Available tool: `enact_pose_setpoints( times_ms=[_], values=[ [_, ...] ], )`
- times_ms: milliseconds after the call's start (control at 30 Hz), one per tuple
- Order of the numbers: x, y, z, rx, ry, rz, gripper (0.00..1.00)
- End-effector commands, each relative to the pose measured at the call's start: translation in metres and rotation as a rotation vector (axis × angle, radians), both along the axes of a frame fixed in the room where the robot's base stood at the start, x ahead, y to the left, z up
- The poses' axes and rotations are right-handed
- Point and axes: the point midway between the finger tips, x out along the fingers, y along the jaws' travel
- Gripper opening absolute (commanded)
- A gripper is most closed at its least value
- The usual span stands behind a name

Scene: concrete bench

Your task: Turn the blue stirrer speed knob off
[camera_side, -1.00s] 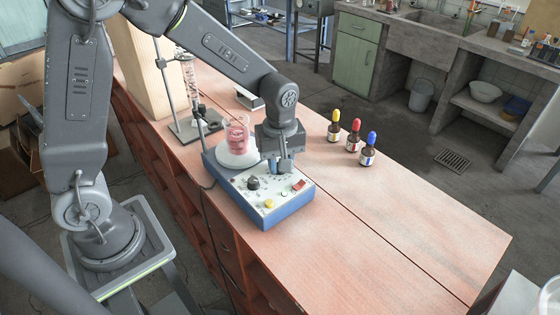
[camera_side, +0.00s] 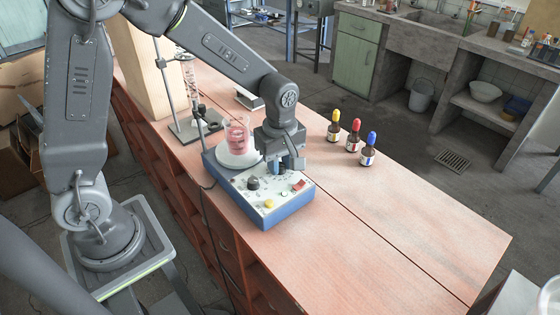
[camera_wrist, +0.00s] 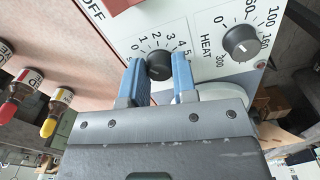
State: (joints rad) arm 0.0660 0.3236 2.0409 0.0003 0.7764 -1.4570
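The stirrer speed knob (camera_wrist: 159,66) looks dark, not blue, in the wrist view, on a white panel with a numbered dial around it. My gripper (camera_wrist: 159,78) points at the panel with one blue fingertip on each side of this knob. The fingers appear closed against its sides. The knob's pointer is hard to make out. In the side view my gripper (camera_side: 281,168) reaches down to the back right part of the blue-sided hotplate stirrer (camera_side: 287,209) and hides the gripped knob.
The heat knob (camera_wrist: 240,43) stands beside the gripped knob. A beaker of pink liquid (camera_side: 237,135) stands on the plate. Several dropper bottles (camera_side: 353,136) stand to the right. The front bench is clear.

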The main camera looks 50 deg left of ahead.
Motion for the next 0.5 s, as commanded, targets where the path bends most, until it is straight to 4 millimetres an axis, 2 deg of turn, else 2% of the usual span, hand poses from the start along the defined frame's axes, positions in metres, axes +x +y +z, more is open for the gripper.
enact_pose_setpoints(
  times_ms=[33, 267, 500],
  values=[
    [-0.0002, 0.0002, -0.0005, 0.0, 0.001, 0.001, 0.31],
    [-0.0002, 0.0001, -0.0003, 0.0, 0.001, 0.0, 0.52],
    [0.0, 0.0, 0.0009, 0.0, 0.0, -0.001, 0.52]
  ],
)
